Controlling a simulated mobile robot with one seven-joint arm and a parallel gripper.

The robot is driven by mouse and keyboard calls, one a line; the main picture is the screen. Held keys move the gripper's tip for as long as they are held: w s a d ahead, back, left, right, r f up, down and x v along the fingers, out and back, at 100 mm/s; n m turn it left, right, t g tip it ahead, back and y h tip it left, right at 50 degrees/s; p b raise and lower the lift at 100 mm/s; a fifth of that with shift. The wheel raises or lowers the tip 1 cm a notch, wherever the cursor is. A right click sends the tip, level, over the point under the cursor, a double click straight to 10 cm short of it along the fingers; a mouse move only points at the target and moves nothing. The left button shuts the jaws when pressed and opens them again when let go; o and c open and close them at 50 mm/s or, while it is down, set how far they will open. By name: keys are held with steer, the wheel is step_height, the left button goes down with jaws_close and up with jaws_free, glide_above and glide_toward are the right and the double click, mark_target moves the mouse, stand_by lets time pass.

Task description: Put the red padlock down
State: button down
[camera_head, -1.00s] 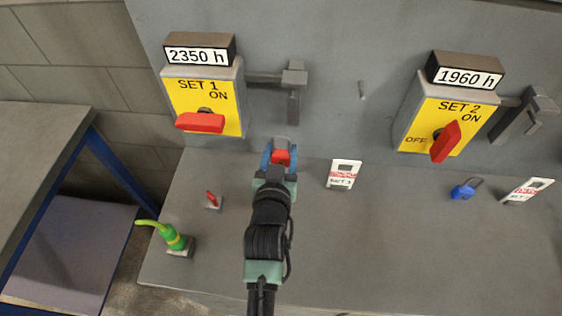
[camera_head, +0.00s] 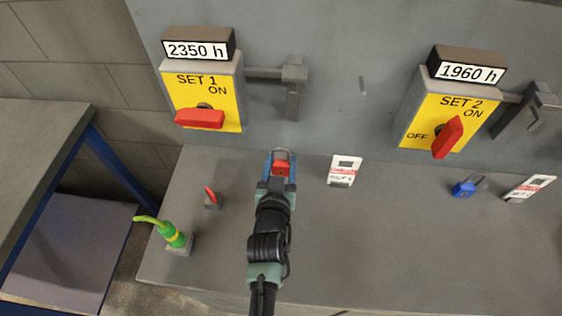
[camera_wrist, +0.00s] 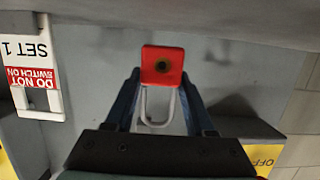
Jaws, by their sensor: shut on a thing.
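The red padlock (camera_head: 282,168) is held between the blue fingers of my gripper (camera_head: 280,166), above the grey ledge (camera_head: 400,240) in front of the panel. In the wrist view the padlock (camera_wrist: 162,66) shows its square red body at the fingertips of my gripper (camera_wrist: 160,80), with its pale shackle pointing back toward the palm. The fingers are shut on its sides. I cannot tell whether its underside touches the ledge.
A small red-handled part (camera_head: 211,197) and a green-spouted can (camera_head: 172,234) are to the left. A blue padlock (camera_head: 465,188) and SET 2 tag (camera_head: 527,188) lie right. The front middle ledge is clear.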

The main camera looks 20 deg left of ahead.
steer(key=shift+f+b, duration=0.3)
steer(key=shift+c, duration=1.2)
jaws_free()
steer(key=shift+f, duration=0.1)
steer(key=shift+r+p, duration=0.35)
steer(key=shift+p, duration=0.1)
steer(key=shift+r+p, duration=0.5)
steer(key=shift+p, duration=0.05)
steer(key=b+v, duration=0.1)
steer(key=v, duration=0.4)
steer(key=b+v, duration=0.1)
steer(key=v, duration=0.4)
steer(key=shift+s+d+f, duration=0.1)
steer(key=shift+s+d, duration=0.05)
steer(key=shift+s, duration=0.25)
steer(key=shift+s+d+r, duration=0.1)
steer(key=shift+s+r, duration=0.15)
steer(key=shift+s, duration=0.3)
